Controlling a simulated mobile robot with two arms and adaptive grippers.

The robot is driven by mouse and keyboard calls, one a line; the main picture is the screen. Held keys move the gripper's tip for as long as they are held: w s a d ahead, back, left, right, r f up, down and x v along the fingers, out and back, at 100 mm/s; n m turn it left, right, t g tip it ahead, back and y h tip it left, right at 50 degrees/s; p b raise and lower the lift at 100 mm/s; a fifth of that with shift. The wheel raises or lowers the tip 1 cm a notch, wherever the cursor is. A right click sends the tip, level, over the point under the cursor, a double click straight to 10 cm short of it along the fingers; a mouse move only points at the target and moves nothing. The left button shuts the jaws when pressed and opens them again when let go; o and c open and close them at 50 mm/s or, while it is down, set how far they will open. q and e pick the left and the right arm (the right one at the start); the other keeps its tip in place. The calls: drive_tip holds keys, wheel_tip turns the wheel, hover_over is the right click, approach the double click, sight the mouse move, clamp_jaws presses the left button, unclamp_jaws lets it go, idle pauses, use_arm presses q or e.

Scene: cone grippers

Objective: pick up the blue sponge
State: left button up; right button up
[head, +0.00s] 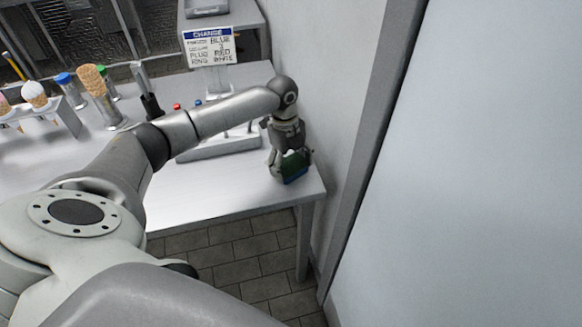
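The blue sponge (295,179) is at the near right corner of the metal table, with a dark green face and a blue lower edge. My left gripper (292,164) points down over it from above. One finger is at the sponge's left side and one at its right side. The sponge is between the fingers, but I cannot tell whether they press on it. The gripper hides part of the sponge. I cannot tell whether the sponge rests on the table or is slightly raised. My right gripper is not in view.
The metal table (200,200) ends just in front of the sponge, and a wall (330,60) stands close on the right. A grey tray (222,148) lies left of the gripper. A printed sign (209,47), cones (92,82) and a cone rack (68,114) stand farther back.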

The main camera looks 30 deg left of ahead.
sight(292, 166)
use_arm(q)
drive_tip(key=shift+c, duration=0.5)
drive_tip(key=shift+r, duration=0.5)
wheel_tip(292, 166, up, 2)
drive_tip(key=shift+r+b, duration=0.2)
drive_tip(key=shift+b, duration=0.25)
drive_tip(key=s+d+r, duration=0.1)
drive_tip(key=s+r, duration=0.3)
drive_tip(key=s, duration=0.3)
drive_tip(key=s+d+r+b, duration=0.1)
drive_tip(key=s+r, duration=0.4)
drive_tip(key=s, duration=0.1)
drive_tip(key=shift+s+d+r, duration=0.25)
drive_tip(key=shift+s+r, duration=0.05)
drive_tip(key=shift+s, duration=0.1)
drive_tip(key=shift+o, duration=0.4)
drive_tip(key=shift+c, duration=1.4)
drive_tip(key=shift+d, duration=0.1)
